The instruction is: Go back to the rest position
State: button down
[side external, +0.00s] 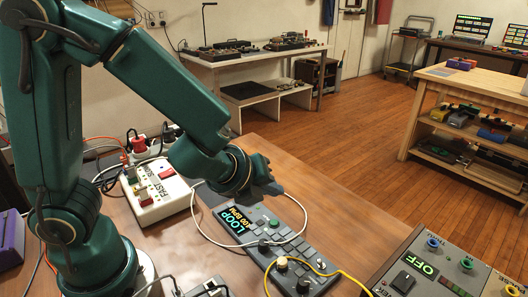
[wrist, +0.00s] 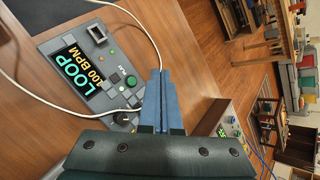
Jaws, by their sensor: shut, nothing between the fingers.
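My gripper (side external: 268,188) is in the side view, above the back edge of a grey control pad (side external: 312,258) on the wooden table. Its two fingers are together with nothing between them. The wrist view shows the closed blue-grey fingers (wrist: 157,100) in front of the same pad (wrist: 70,48). The pad's screen reads "LOOP 100 BPM". The fingers and gripper body hide part of the pad in the wrist view, and I cannot tell the exact gap.
A white switch box (side external: 153,192) stands left of the pad, with cables around it. A grey panel (side external: 442,268) reading "OFF" is at the lower right. White and yellow cables run over and beside the pad. Some bare tabletop (side external: 345,215) lies right of it.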

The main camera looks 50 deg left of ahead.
jog(key=s+a+r+n+y, duration=0.3)
jog(key=s+a+r+n, duration=0.4)
jog(key=n, duration=0.6)
jog(key=s+d+n+g+h, duration=0.3)
jog(key=s+n, duration=0.4)
jog(key=n, duration=0.4)
jog(key=shift+d+h, duration=0.8)
jog(key=shift+d, duration=0.45)
